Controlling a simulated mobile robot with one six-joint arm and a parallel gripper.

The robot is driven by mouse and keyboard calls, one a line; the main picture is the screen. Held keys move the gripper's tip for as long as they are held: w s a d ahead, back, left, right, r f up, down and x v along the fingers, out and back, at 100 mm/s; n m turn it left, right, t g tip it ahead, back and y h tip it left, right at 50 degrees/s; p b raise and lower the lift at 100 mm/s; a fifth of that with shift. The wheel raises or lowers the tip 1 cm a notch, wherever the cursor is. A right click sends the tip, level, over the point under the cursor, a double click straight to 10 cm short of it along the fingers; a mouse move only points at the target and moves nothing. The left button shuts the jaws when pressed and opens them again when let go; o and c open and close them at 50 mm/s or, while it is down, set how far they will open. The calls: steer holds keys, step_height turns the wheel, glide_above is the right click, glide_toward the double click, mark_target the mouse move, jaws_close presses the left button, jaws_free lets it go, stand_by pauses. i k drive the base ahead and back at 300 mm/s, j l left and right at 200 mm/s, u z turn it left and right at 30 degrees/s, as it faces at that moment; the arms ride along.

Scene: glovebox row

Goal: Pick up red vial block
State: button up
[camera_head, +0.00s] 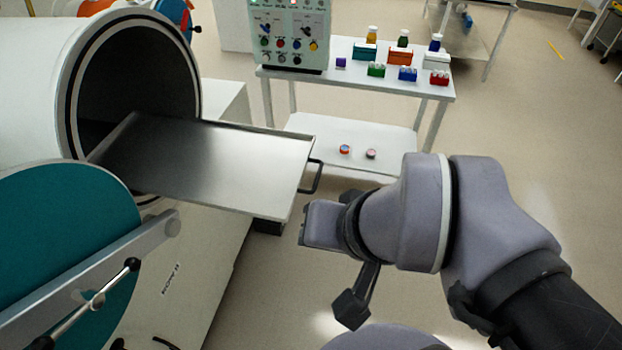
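The red vial block (440,78) is a small red block with pale tops. It stands near the right front corner of the white table's top shelf (345,85), at the right end of a row of small blocks. My gripper (303,226) is in the foreground, well apart from the block and just off the front right corner of the metal tray. It is mostly hidden behind my wrist, and I cannot see whether its fingers are apart. Nothing shows held in it.
A blue block (407,74), a green block (376,70) and a purple block (341,62) stand left of the red one. Racks and capped bottles are behind. A metal tray (215,165) with a handle sticks out of the round chamber opening. Open floor lies right.

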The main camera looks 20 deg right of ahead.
mark_target(441, 80)
steer(key=z, duration=1.25)
steer(key=i+j, duration=0.1)
steer(key=i, duration=0.4)
steer(key=i+z, duration=0.1)
steer(key=i, duration=0.4)
steer(key=i+j+z, duration=0.1)
steer(key=i, duration=0.35)
steer(key=i+j, duration=0.25)
steer(key=i, duration=0.25)
steer(key=i+j+z, duration=0.1)
steer(key=i, duration=0.4)
steer(key=i+j, duration=0.25)
steer(key=i, duration=0.2)
steer(key=z, duration=0.05)
